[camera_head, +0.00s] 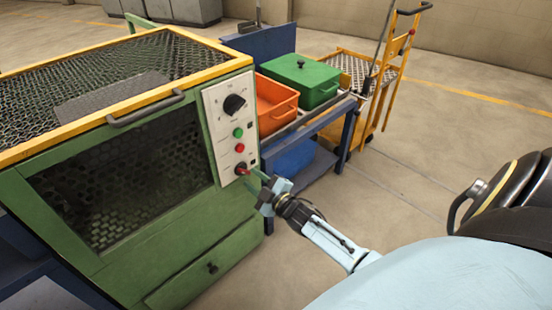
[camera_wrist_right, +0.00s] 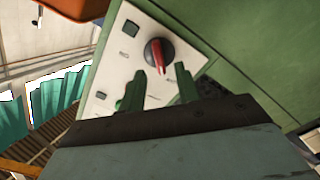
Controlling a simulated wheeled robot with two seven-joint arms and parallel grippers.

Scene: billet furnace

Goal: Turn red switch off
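The red switch (camera_head: 242,169) is a rotary knob low on the white control panel (camera_head: 221,131) of the green furnace. In the right wrist view the red switch (camera_wrist_right: 159,57) has a red handle on a dark round base, and the handle stands roughly upright in the picture. My right gripper (camera_head: 258,181) is just in front of the switch. In the wrist view its green fingers (camera_wrist_right: 168,78) are apart with nothing between them, and the switch lies just beyond their tips. I see no contact. My left gripper is out of view.
Above the switch are a red button (camera_head: 239,148), a green button (camera_head: 238,132) and a black dial (camera_head: 234,103). An orange bin (camera_head: 277,110) and a green lidded box (camera_head: 305,82) stand on a blue cart beside the furnace.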

